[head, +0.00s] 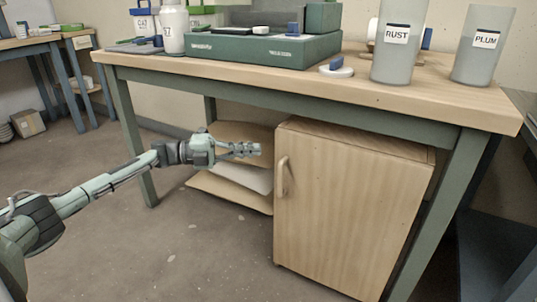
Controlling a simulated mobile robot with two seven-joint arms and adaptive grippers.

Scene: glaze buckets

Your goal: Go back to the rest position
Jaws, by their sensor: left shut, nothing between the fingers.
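My left gripper (246,149) is shut and empty. It hangs in the air in front of the workbench, below the tabletop's edge and to the left of the wooden cabinet (345,215). My left arm reaches in from the left edge, nearly level and slightly raised toward the gripper. My right gripper is not in view.
The wooden workbench (300,86) carries a RUST container (398,60), a PLUM container (482,62), a white bottle (173,30) and a green case (262,50). Open floor (150,255) is at the left.

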